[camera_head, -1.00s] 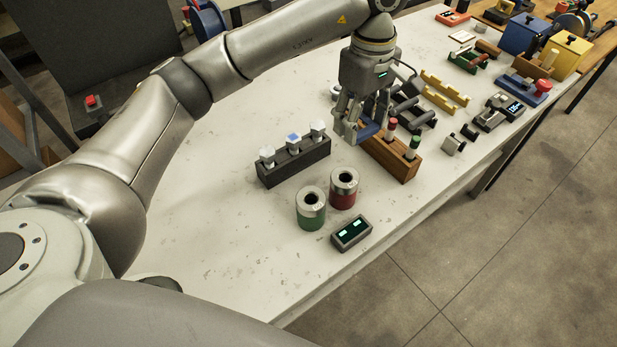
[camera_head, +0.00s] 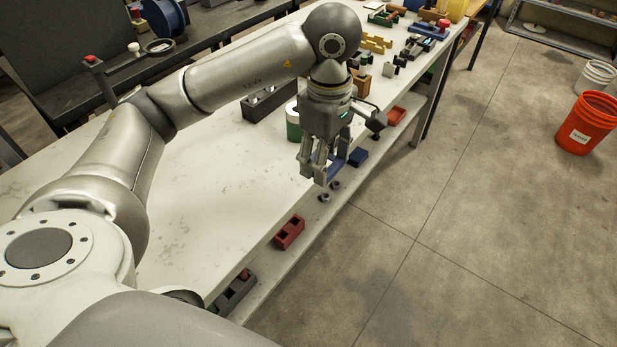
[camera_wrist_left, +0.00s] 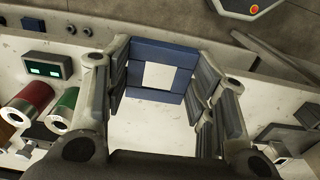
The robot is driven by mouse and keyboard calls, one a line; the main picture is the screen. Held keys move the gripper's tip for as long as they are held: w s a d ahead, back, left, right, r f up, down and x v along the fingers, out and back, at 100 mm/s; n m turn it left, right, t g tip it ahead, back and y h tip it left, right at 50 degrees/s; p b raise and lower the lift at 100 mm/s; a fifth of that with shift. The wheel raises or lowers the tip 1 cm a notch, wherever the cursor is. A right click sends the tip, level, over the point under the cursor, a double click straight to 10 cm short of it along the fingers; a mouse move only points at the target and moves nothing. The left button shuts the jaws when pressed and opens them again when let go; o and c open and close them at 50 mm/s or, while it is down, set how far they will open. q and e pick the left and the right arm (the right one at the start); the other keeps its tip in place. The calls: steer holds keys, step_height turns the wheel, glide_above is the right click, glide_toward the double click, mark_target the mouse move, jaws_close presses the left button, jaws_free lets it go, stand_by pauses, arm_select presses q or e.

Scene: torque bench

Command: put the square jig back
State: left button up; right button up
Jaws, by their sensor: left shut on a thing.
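The square jig, a blue frame with a square opening, is held between the fingers of my left gripper (camera_head: 322,172). In the left wrist view the jig's lower bar (camera_wrist_left: 157,96) and side bars show clearly between the two fingers (camera_wrist_left: 160,88), with the white tabletop visible through the opening. My right gripper is in neither view.
A dark block with silver pieces (camera_head: 262,106) and a green cylinder (camera_head: 293,124) stand behind the gripper on the bench (camera_head: 205,185). The wrist view shows red (camera_wrist_left: 30,98) and green cylinders and a small display (camera_wrist_left: 46,68). A lower shelf holds a red block (camera_head: 289,232). The left bench top is clear.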

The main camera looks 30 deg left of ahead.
arm_select(q)
steer(key=w+a+f+p, duration=0.1)
steer(key=w+a+f, duration=0.1)
steer(key=a, duration=0.1)
steer(key=w+a+f, duration=0.3)
steer(key=w+a+f+p, duration=0.1)
steer(key=w+a+f, duration=0.2)
steer(key=shift+a+f+p, duration=0.25)
steer(key=shift+a+p, duration=0.05)
steer(key=shift+a, duration=0.1)
steer(key=shift+w+a+f, duration=0.15)
steer(key=shift+w+f, duration=0.05)
steer(key=shift+f, duration=0.05)
steer(key=f, duration=0.1)
steer(key=f+p, duration=0.1)
steer(key=f, duration=0.1)
steer(key=shift+w+a, duration=0.15)
steer(key=shift+a, duration=0.1)
steer(key=shift+f+p, duration=0.3)
steer(key=shift+f, duration=0.2)
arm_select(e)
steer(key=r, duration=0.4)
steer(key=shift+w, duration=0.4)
arm_select(q)
steer(key=shift+f, duration=0.1)
steer(key=o, duration=1.1)
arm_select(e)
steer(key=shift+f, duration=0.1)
